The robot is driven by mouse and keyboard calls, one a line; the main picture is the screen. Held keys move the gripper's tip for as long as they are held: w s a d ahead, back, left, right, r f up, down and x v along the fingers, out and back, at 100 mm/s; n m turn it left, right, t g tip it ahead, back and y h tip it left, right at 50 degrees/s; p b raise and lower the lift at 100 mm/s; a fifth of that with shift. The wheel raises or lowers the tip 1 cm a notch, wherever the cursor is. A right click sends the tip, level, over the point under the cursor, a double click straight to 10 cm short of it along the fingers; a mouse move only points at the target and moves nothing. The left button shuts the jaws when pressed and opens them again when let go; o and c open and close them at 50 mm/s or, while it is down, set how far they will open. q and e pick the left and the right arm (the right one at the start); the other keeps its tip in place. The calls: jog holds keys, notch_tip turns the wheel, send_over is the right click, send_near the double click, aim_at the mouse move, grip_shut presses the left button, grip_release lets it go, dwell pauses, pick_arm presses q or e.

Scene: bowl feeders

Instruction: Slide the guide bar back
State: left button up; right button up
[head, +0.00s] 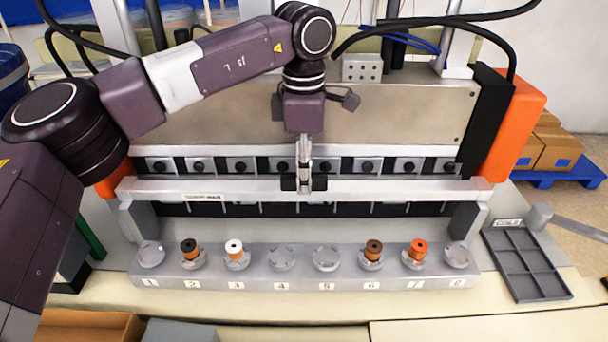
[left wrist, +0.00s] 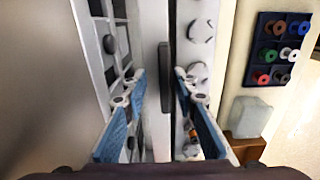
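The guide bar (head: 400,187) is a long pale metal bar running left to right across the machine, in front of a row of dark-knobbed blocks. A dark handle-like block (left wrist: 166,78) shows at its middle. My left gripper (head: 304,186) points down over the middle of the bar. In the left wrist view its two fingers (left wrist: 160,74) stand apart, one on each side of the bar and the dark block. I cannot tell whether either finger touches. The lower part of the near finger hides a bit of the bar. My right gripper is not in view.
In front stands a numbered rail (head: 304,262) with several posts; some hold spools with black, white, brown and orange tops. A grey compartment tray (head: 525,264) lies at right. A dark tray of coloured spools (left wrist: 262,62) shows in the left wrist view. Orange end covers (head: 512,125) flank the machine.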

pick_arm(q)
jog(key=shift+f, duration=0.1)
notch_tip(320, 180, up, 12)
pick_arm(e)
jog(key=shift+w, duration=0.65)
pick_arm(q)
jog(key=shift+d, duration=0.1)
